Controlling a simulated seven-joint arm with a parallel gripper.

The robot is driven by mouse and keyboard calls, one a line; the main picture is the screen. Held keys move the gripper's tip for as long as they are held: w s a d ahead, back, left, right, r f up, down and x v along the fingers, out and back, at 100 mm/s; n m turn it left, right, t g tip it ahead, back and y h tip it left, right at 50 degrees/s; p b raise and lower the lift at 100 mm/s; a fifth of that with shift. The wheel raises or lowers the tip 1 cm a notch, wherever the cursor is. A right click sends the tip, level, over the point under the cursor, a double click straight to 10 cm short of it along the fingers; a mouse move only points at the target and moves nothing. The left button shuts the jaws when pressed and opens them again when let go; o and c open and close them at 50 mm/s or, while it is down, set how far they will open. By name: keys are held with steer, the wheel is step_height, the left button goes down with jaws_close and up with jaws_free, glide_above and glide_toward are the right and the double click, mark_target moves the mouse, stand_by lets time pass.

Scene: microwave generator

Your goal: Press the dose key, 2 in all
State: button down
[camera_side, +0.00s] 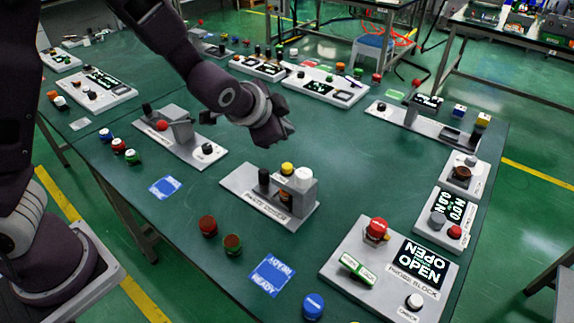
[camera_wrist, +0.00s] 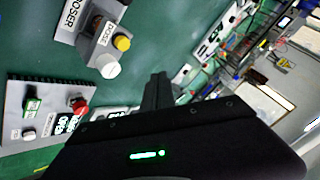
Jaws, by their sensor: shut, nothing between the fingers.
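The paste doser (camera_side: 242,184) is a grey unit on a plate near the middle of the table. A yellow button (camera_side: 287,168) and a white round cap (camera_side: 303,175) sit on its top, with a dark post (camera_side: 264,180) beside them. In the wrist view the yellow button (camera_wrist: 122,43) stands next to a small label that seems to read DOSE, and the white cap (camera_wrist: 109,67) is below it. My gripper (camera_side: 282,134) is shut and empty, above and behind the doser, clear of the buttons. Its fingers (camera_wrist: 157,90) show in the wrist view, apart from the doser.
A panel block (camera_side: 345,285) with a red button, green switch and display reading OPEN stands at front right. A grey unit (camera_side: 183,150) is left of the doser. Loose red and green knobs (camera_side: 208,226) and blue READY cards (camera_side: 270,276) lie in front.

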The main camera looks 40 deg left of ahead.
mark_target(284, 168)
step_height(284, 168, down, 7)
steer(key=shift+f, duration=0.2)
steer(key=shift+f, duration=0.1)
stand_by(2.0)
steer(key=shift+f, duration=0.3)
steer(key=shift+f, duration=0.55)
stand_by(0.6)
stand_by(0.3)
steer(key=shift+r, duration=0.95)
steer(key=shift+r, duration=2.55)
